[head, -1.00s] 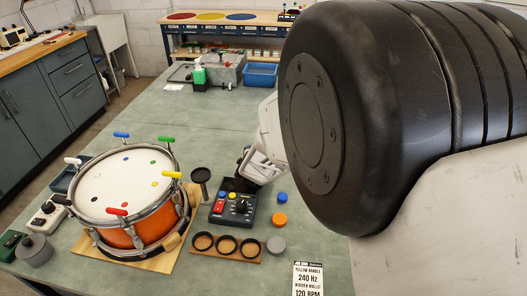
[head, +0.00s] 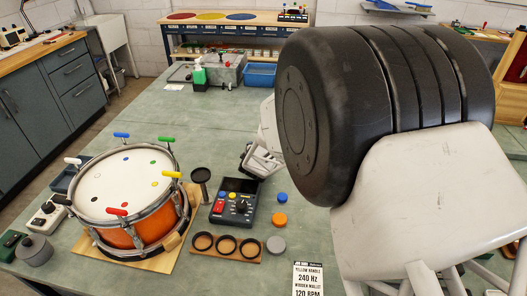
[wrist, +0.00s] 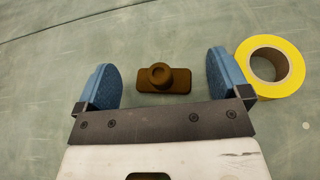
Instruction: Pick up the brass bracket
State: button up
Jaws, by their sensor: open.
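The brass bracket (wrist: 150,84) lies on the green bench in the wrist view, a dark brownish-gold block with a round knob on top. My gripper (wrist: 162,68) is open, with one blue-padded finger on each side of the bracket in that view. Clear gaps show between the bracket and both fingers. I cannot tell how high the fingers are above the bench. In the head view I cannot make out the bracket; my arm covers much of the bench there.
A yellow tape roll (wrist: 270,66) lies right beside the right finger in the wrist view. In the head view, an orange drum (head: 125,235), a control box (head: 234,203), a wooden holder with rings (head: 226,247) and coloured discs (head: 280,219) stand in front.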

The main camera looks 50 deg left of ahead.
jog(key=c, duration=1)
jog(key=shift+r, duration=0.1)
jog(key=shift+r, duration=1.45)
jog(key=shift+s+d+r, duration=0.1)
jog(key=shift+d+r, duration=0.1)
jog(key=shift+r, duration=0.1)
jog(key=s+d, duration=0.2)
jog(key=d, duration=0.2)
jog(key=s+d+r, duration=0.1)
jog(key=s+d, duration=0.1)
jog(key=d, duration=0.3)
jog(key=s+d, duration=0.3)
jog(key=d, duration=0.2)
jog(key=shift+r, duration=0.15)
